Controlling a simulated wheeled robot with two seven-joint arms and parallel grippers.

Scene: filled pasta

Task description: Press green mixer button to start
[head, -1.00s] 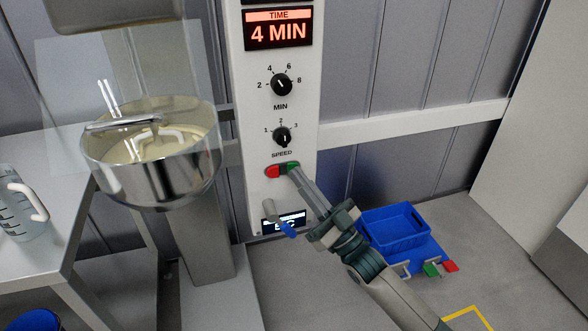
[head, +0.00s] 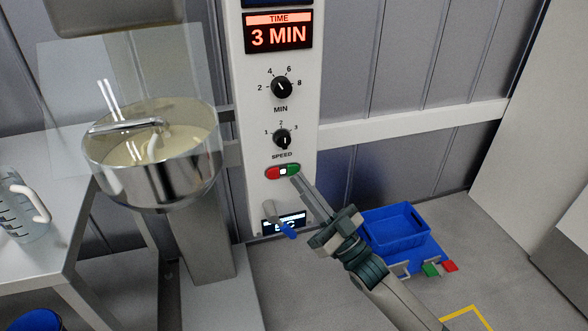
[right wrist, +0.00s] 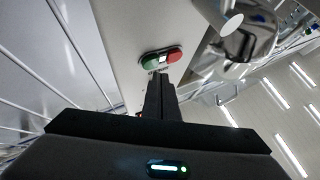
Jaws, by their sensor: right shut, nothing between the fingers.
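In the right wrist view the green button (right wrist: 150,62) shows just beyond my fingertips. My right gripper (head: 297,180) is shut and empty, its tips at the lower right edge of the green button; I cannot tell whether they touch it. The mixer bowl (head: 150,160) holds pale dough behind a clear guard. The time display (head: 278,33) reads 3 MIN. My left gripper is not in view.
A MIN dial (head: 282,87) and a SPEED dial (head: 282,139) sit above the buttons. A blue crate (head: 395,232) stands on the floor to the right. A table (head: 60,235) with a clear jug (head: 20,215) is at left.

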